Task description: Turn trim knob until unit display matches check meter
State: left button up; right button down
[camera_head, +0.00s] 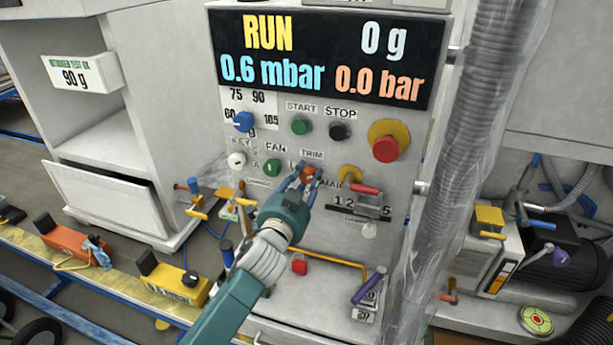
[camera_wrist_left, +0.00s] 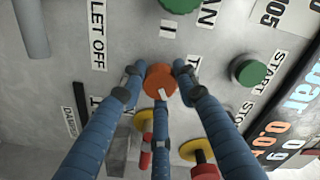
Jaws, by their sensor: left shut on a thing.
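The trim knob (camera_head: 307,173) is a small orange-red knob under the TRIM label on the grey panel. My left gripper (camera_head: 305,180) is shut on it, its blue fingers around its sides. In the left wrist view the knob (camera_wrist_left: 161,82) sits between the fingertips (camera_wrist_left: 160,85), and a pale mark shows on its face. The unit display (camera_head: 325,58) reads RUN, 0 g, 0.6 mbar and 0.0 bar. A yellow meter (camera_head: 172,286) at the lower left carries an mbar reading, too small to read surely. My right gripper is not in view.
Close around the knob are the green FAN knob (camera_head: 271,167), a yellow-based red lever (camera_head: 365,189) and the START button (camera_head: 300,126). A red emergency button (camera_head: 385,148) is to the right. A ribbed hose (camera_head: 460,170) runs down the panel's right side.

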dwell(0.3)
pick_arm(q)
jog(key=o, duration=1.2)
jog(key=shift+c, duration=0.2)
jog(key=shift+s, duration=0.1)
jog(key=v, duration=1.1)
jog(key=shift+s, duration=0.35)
jog(key=shift+a, duration=0.15)
